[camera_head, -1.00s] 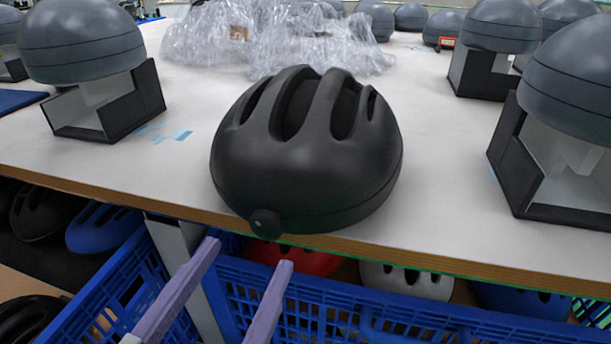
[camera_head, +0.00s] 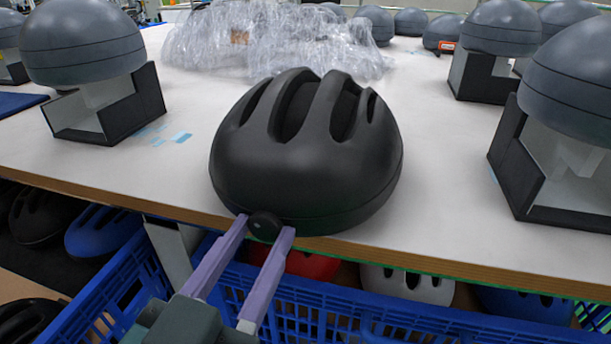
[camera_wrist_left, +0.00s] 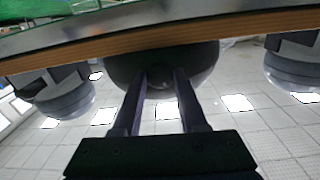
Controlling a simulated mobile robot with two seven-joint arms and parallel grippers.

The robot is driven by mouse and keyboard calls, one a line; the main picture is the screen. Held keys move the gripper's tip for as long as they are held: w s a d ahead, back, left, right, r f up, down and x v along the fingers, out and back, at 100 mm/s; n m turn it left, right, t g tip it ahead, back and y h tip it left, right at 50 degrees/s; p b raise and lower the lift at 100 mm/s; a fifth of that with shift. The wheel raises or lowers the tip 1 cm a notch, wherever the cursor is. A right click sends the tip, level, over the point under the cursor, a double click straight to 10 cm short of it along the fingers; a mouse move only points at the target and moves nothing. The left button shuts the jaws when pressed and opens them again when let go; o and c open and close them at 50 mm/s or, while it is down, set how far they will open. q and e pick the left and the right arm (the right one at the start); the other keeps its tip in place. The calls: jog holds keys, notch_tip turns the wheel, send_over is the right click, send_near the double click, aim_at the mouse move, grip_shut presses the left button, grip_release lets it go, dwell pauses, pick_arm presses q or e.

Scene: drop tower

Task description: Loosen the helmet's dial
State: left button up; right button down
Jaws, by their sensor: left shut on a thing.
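The black helmet (camera_head: 310,160) sits upright on the white table near its front edge, with vents on top. Its small round dial (camera_head: 265,226) sticks out low at the side facing me, over the table edge. My left gripper (camera_head: 265,226) comes from below and in front, with one finger on each side of the dial, shut on it. In the left wrist view the helmet (camera_wrist_left: 195,62) is dark, and the two fingers (camera_wrist_left: 162,76) reach to the dial between them. My right gripper is not in view.
Grey dome headforms on black stands (camera_head: 105,105) are on the table's left and right (camera_head: 510,160). Clear plastic wrap (camera_head: 260,42) lies behind the helmet. Blue crates (camera_head: 390,315) with helmets stand below the table's front edge (camera_head: 450,264).

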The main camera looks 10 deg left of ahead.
pick_arm(q)
grip_shut()
jog(key=shift+n, duration=0.3)
